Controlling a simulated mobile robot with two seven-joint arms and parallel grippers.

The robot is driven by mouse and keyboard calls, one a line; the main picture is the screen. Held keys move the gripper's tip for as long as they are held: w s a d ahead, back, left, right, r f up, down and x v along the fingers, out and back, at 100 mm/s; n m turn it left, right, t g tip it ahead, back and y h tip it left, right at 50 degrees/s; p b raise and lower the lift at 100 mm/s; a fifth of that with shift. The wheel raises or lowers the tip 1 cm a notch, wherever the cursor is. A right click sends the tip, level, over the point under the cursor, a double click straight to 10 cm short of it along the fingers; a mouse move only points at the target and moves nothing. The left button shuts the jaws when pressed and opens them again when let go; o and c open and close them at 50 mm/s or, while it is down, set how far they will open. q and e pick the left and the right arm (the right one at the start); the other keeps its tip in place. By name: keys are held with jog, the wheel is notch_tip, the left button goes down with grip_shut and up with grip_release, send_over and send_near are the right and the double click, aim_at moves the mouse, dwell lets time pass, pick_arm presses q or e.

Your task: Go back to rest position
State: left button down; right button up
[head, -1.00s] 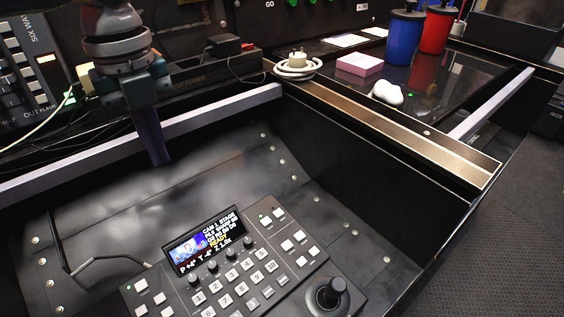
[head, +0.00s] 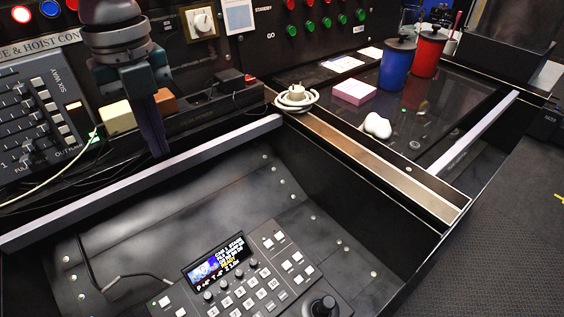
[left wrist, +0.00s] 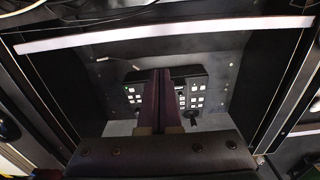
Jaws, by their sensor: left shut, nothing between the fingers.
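My left gripper (head: 154,140) hangs down in the upper left of the head view, in front of the desk's back ledge. Its fingers are together and hold nothing. In the left wrist view its closed fingers (left wrist: 160,98) point over the recessed well and cover the middle of the control panel (left wrist: 190,92). The control panel (head: 245,285), with a lit screen, keys and a joystick, lies in the well in the head view. Green and red cue buttons (head: 315,25) sit on the upright back panel, right of the gripper and apart from it. My right gripper is not in view.
A pale rail (head: 150,180) edges the well. A coiled white cable (head: 296,98), a pink block (head: 354,91), a white mouse-like object (head: 377,126), and blue (head: 397,65) and red (head: 428,55) tubs stand at right. A fader panel (head: 35,110) is at left.

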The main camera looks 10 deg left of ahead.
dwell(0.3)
pick_arm(q)
jog(key=s+d+n+t+h+p, duration=0.25)
jog(key=s+d+n+p, duration=0.25)
jog(key=s+d+n, duration=0.75)
jog(key=s+a+r+n+t+y+p, duration=0.1)
jog(key=s+a+r+n+p, duration=0.1)
jog(key=s+a+r+n, duration=0.25)
jog(key=s+a+r+n+y+p, duration=0.1)
jog(key=s+r+n+p, duration=0.15)
jog(key=s+n, duration=0.4)
notch_tip(320, 180, up, 38)
jog(key=p, duration=3.7)
jog(key=shift+w+d, duration=0.3)
jog(key=shift+d, duration=0.05)
jog(key=shift+f, duration=0.15)
